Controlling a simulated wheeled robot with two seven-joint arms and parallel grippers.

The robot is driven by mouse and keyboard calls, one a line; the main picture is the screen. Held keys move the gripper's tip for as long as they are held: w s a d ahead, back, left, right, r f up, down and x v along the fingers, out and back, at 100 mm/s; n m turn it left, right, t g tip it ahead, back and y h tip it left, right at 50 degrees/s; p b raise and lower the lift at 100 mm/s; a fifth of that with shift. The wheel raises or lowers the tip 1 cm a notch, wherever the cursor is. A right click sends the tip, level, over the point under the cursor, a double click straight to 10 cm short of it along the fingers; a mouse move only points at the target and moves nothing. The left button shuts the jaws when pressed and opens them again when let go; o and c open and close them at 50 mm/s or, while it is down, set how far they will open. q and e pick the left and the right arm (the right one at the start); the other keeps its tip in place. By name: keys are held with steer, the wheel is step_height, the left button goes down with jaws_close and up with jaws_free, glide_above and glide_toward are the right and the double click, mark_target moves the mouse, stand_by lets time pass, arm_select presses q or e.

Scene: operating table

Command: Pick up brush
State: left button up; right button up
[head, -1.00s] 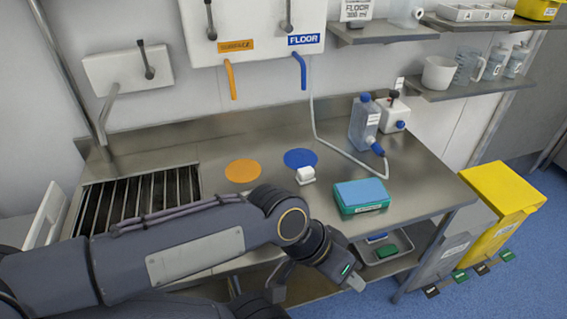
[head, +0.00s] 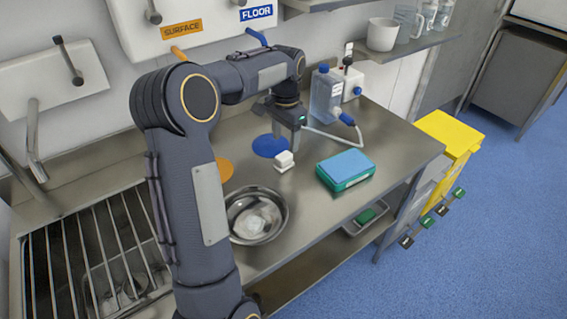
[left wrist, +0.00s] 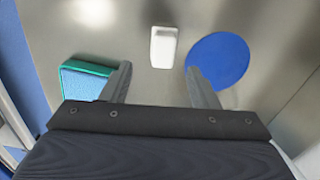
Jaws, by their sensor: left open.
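The brush looks to be the small white block (head: 284,160) on the steel counter, between the blue disc and the teal box; its bristles cannot be made out. In the left wrist view the white block (left wrist: 163,47) lies just ahead of the gap between the fingers. My left gripper (head: 289,130) is above the counter, behind the white block and near the blue disc. Its two fingers (left wrist: 158,72) are apart, with nothing between them. My right gripper is not in view.
The blue disc (head: 270,146) and teal box (head: 345,169) flank the block. A steel bowl (head: 281,214) stands in front. A clear bottle (head: 325,96) with a hose is behind right. A grated sink (head: 75,250) is left. The counter (head: 395,150) is bare at right.

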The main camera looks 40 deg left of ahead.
mark_target(284, 155)
arm_select(q)
steer(key=f, duration=0.7)
steer(key=shift+a+f, duration=0.3)
steer(key=c, duration=1.1)
